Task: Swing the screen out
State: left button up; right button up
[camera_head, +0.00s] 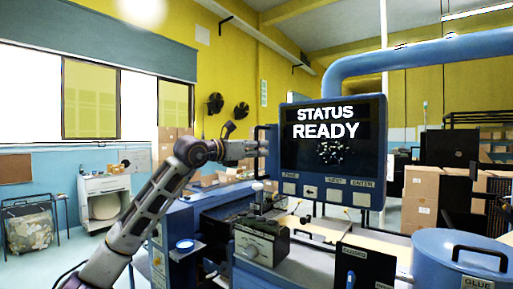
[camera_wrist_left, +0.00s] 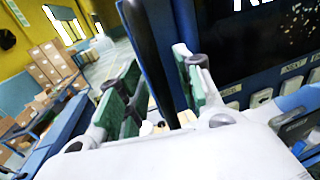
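The screen (camera_head: 333,148) is a blue-framed panel reading "STATUS READY", with a row of buttons below. It hangs from a thick blue pipe arm (camera_head: 420,55). A black bar handle (camera_head: 257,160) stands upright along its left edge. My left gripper (camera_head: 262,149) reaches it from the left. In the left wrist view, my left gripper (camera_wrist_left: 160,95) has its green-padded fingers apart, with the black handle (camera_wrist_left: 148,45) running between them. Gaps show beside the bar, so the fingers do not look closed on it. The screen's dark face (camera_wrist_left: 260,45) is at the right. My right gripper is not in view.
Below the screen is a blue machine with a dial box (camera_head: 262,243) and a black panel (camera_head: 363,268). A blue glue drum (camera_head: 440,262) stands at the right front. Cardboard boxes (camera_head: 421,195) are stacked behind at the right. Open floor lies at the left.

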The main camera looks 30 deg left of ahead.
pick_arm(q)
grip_shut()
dwell(0.3)
jog(key=shift+s, duration=0.15)
